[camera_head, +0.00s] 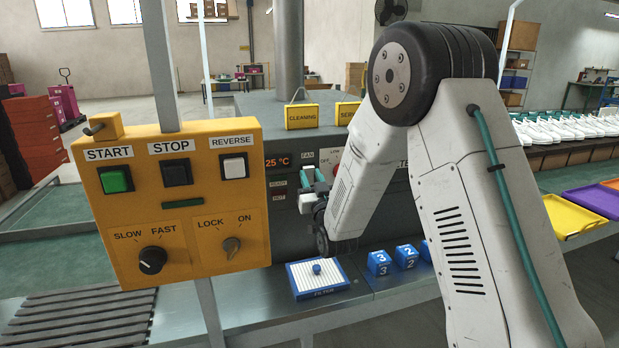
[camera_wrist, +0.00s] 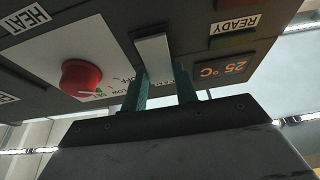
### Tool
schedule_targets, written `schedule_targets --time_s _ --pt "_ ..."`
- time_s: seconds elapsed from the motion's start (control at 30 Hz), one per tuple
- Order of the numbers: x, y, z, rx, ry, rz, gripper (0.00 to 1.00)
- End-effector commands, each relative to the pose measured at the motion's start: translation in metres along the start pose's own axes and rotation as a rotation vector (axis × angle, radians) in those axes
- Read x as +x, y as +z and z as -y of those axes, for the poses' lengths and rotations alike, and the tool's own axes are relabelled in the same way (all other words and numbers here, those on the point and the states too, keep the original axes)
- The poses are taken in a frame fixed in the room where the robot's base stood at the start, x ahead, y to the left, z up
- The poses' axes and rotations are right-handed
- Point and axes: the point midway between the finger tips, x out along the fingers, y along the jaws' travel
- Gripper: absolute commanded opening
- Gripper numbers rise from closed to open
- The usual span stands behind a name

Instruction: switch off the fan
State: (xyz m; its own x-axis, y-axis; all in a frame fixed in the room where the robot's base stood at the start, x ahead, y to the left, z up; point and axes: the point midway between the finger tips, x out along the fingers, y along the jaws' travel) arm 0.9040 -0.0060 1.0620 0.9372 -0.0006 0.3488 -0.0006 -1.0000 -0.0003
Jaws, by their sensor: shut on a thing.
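The fan switch is a pale grey lever (camera_wrist: 153,55) on the dark machine panel (camera_wrist: 115,22), seen upside down in the wrist view. My gripper (camera_wrist: 161,86) has its two teal fingers on either side of this lever, shut on it. In the head view, my gripper (camera_head: 319,176) is at the panel just below the FAN label (camera_head: 307,155). The arm and fingers hide most of the lever there. The FAN label is not visible in the wrist view, and I cannot tell the lever's exact position.
A red knob (camera_wrist: 81,75) and a 25 °C display (camera_wrist: 222,68) flank the lever. A yellow START/STOP box (camera_head: 180,205) stands nearer, left of my arm. Below are a filter tray (camera_head: 339,287) and blue numbered blocks (camera_head: 379,262). A wall fan (camera_head: 390,10) hangs behind.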

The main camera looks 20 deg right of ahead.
Motion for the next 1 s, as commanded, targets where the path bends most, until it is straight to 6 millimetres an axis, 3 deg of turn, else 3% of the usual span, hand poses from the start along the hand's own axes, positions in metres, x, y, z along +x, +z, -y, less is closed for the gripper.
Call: schedule_targets --time_s 0.3,0.33,0.4,0.77,1.0 --pt "0.0 0.0 0.0 0.0 0.0 -0.009 0.06" --pt "0.0 0.0 0.0 0.0 0.0 -0.009 0.32" --pt "0.0 0.0 0.0 0.0 0.0 -0.009 0.51" --pt "-0.005 0.001 0.0 0.0 -0.001 -0.007 0.51" --pt "-0.044 0.002 0.0 0.0 -0.001 -0.004 0.51"
